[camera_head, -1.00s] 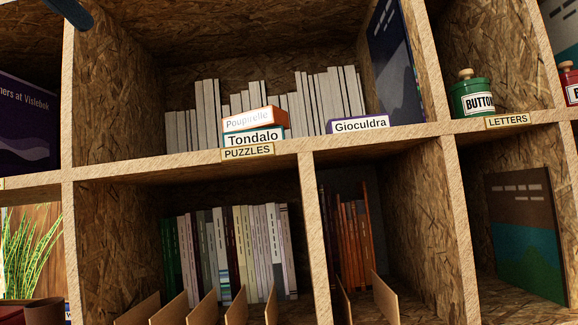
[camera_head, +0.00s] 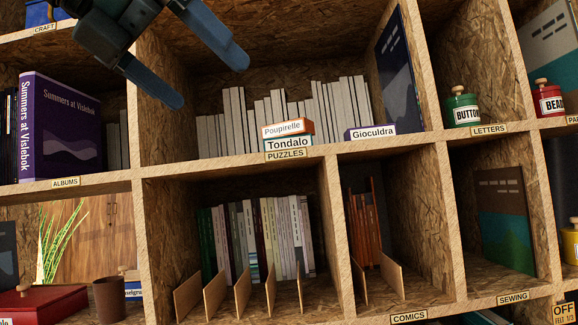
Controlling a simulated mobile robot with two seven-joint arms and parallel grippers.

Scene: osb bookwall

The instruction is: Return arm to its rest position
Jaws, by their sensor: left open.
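My left gripper (camera_head: 212,80) comes in from the top left in the head view. Its two dark blue-grey fingers are spread apart with nothing between them. It hangs in front of the upper left part of the puzzles compartment, up and left of the stacked boxes. My right gripper is not in view.
An OSB bookwall (camera_head: 240,162) fills the view. The puzzles shelf holds Poupirelle (camera_head: 288,128), Tondalo (camera_head: 289,144) and Gioculdra (camera_head: 371,132) boxes. A purple album (camera_head: 62,125) stands at left. Green (camera_head: 461,109) and red (camera_head: 548,100) jars stand at right. A red box (camera_head: 40,303) sits lower left.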

